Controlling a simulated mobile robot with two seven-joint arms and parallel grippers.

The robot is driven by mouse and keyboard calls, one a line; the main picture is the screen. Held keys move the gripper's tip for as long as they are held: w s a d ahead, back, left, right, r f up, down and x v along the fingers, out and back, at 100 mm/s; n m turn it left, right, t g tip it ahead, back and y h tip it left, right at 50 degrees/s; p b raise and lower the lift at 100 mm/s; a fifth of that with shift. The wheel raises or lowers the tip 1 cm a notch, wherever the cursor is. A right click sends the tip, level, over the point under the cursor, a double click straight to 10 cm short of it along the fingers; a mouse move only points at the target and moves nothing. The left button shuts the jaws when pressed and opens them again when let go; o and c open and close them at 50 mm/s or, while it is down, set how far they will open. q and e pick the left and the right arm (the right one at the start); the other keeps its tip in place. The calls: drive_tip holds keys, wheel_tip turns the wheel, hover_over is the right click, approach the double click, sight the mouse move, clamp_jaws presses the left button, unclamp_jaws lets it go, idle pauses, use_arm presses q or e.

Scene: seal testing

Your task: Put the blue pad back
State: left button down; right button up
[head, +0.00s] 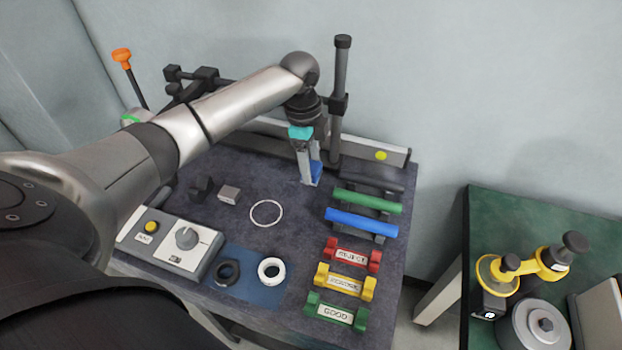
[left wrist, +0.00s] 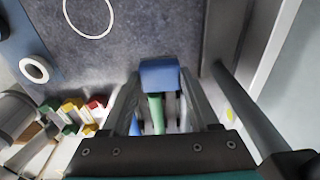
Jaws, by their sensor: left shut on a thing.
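My left gripper (head: 309,182) points down over the back of the dark table mat, beside an upright dark post. It is shut on a small blue pad (head: 316,171), which shows at its fingertips. In the left wrist view the blue pad (left wrist: 160,75) sits across the ends of the two fingers (left wrist: 159,95), with a green bar (left wrist: 155,112) visible between them. To the right of the gripper in the head view is a rack with a black bar, a green bar (head: 367,201) and a blue bar (head: 361,223). My right gripper is not in view.
A thin white ring (head: 266,213) lies left of the rack. Red, yellow and green labelled holders (head: 345,283) stand at the front right. A control box (head: 170,245) and a blue mat (head: 246,293) with two rings are at front left. The dark post (head: 340,100) is close to the gripper.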

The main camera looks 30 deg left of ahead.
use_arm(q)
drive_tip(key=shift+f+b, duration=0.45)
drive_tip(key=shift+f, duration=1.75)
drive_tip(key=shift+f, duration=0.2)
drive_tip(key=shift+c, duration=0.7)
unclamp_jaws()
drive_tip(key=r, duration=0.4)
drive_tip(key=r+p, duration=0.1)
drive_tip(key=r, duration=0.3)
drive_tip(key=a+r+p, duration=0.1)
drive_tip(key=r, duration=0.3)
drive_tip(key=shift+s+r, duration=0.1)
drive_tip(key=shift+r, duration=0.1)
